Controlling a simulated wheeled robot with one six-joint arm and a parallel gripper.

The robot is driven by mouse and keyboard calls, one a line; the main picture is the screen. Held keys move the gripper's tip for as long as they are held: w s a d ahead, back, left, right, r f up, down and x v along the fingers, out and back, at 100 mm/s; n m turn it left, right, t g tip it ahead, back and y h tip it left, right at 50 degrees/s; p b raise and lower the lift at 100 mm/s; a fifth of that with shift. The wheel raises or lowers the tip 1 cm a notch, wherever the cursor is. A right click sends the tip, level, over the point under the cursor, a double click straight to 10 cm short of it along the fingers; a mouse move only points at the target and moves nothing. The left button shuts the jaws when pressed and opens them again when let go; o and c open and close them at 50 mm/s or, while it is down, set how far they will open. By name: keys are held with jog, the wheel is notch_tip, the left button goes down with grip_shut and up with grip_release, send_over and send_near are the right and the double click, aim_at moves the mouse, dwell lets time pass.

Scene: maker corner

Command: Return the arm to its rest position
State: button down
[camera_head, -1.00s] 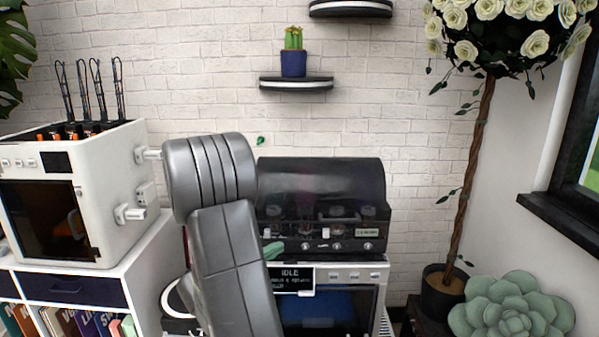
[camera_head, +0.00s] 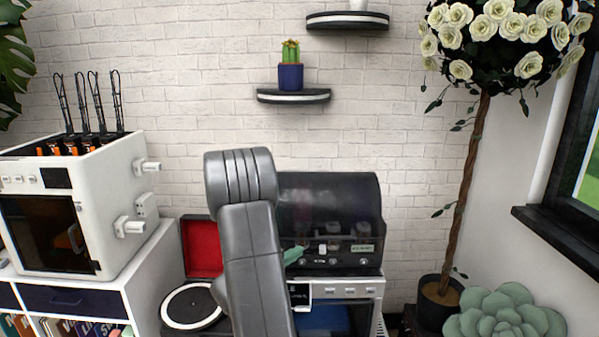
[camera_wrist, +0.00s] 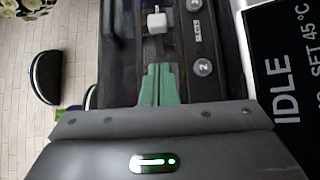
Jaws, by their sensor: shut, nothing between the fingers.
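My arm (camera_head: 252,260) rises in front of the bench machines in the head view, its grey links bent at the top. My gripper (camera_wrist: 158,84) shows green fingers in the wrist view, together and empty. Its green tip also shows in the head view (camera_head: 294,255), beside the arm and in front of the black machine with a smoked lid (camera_head: 330,195). The rest of the gripper is hidden behind my arm there.
A white printer (camera_head: 110,200) stands at left on a white shelf unit (camera_head: 150,270). A record player (camera_head: 192,306) with an open red-lined lid sits left of my arm. A display reading IDLE (camera_wrist: 288,75) is close to the gripper. A potted tree (camera_head: 465,190) stands at right.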

jog(key=p, duration=0.2)
jog(key=shift+w+d+r+p, duration=0.15)
jog(key=shift+d+r+p, duration=0.05)
jog(key=shift+r+p, duration=0.1)
